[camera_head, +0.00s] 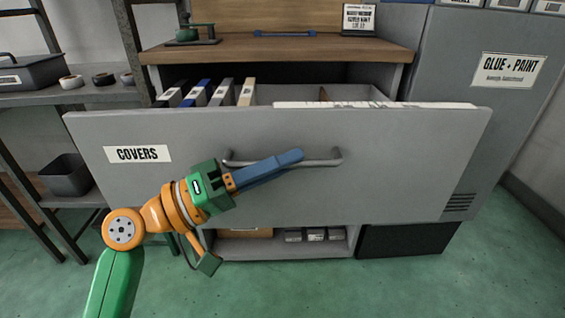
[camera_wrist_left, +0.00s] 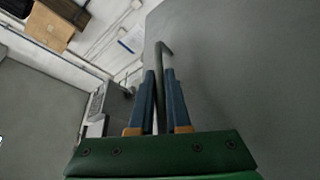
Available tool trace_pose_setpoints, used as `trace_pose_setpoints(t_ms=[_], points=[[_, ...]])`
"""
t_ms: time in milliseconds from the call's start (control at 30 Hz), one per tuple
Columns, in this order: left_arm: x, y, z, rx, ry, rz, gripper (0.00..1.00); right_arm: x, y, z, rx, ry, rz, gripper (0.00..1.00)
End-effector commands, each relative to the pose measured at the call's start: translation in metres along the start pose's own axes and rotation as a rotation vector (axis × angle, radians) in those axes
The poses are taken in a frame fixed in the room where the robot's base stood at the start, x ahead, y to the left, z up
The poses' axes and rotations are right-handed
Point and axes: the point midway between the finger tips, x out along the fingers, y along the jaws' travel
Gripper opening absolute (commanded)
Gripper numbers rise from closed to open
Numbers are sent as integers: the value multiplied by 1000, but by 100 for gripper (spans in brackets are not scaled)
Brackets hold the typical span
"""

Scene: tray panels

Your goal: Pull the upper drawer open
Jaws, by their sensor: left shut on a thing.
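The upper drawer (camera_head: 390,150) is a wide grey front with a "COVERS" label, and it stands pulled out from the cabinet. Inside it several upright binders and a white stack show. Its grey bar handle (camera_head: 325,161) runs across the middle of the front. My left gripper (camera_head: 296,157) reaches in from the left, its blue fingers shut on the handle. In the left wrist view the two blue fingers (camera_wrist_left: 161,90) lie on either side of the handle bar (camera_wrist_left: 160,60), beside the grey drawer front (camera_wrist_left: 235,70). My right gripper is not in view.
A wooden worktop (camera_head: 290,48) with a green tool (camera_head: 190,34) is above the drawer. A grey "GLUE + PAINT" cabinet (camera_head: 450,60) stands at the right. A shelf (camera_head: 60,98) with a dark bin (camera_head: 67,175) is at the left. Green floor in front is clear.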

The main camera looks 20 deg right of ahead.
Motion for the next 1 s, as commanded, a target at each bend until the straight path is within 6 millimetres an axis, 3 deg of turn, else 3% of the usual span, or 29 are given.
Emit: trace_pose_setpoints(t_ms=[200,233,300,333,633,900,1000], points=[[0,0,0,0,0,0,0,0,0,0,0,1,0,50],[0,0,0,0,0,0,23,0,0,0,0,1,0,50],[0,0,0,0,0,0,42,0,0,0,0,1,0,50],[0,0,0,0,0,0,45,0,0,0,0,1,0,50],[-3,0,0,0,1,0,45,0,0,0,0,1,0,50],[-57,-1,0,-2,2,-2,45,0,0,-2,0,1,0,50],[-68,-1,0,0,1,-1,45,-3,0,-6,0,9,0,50]])
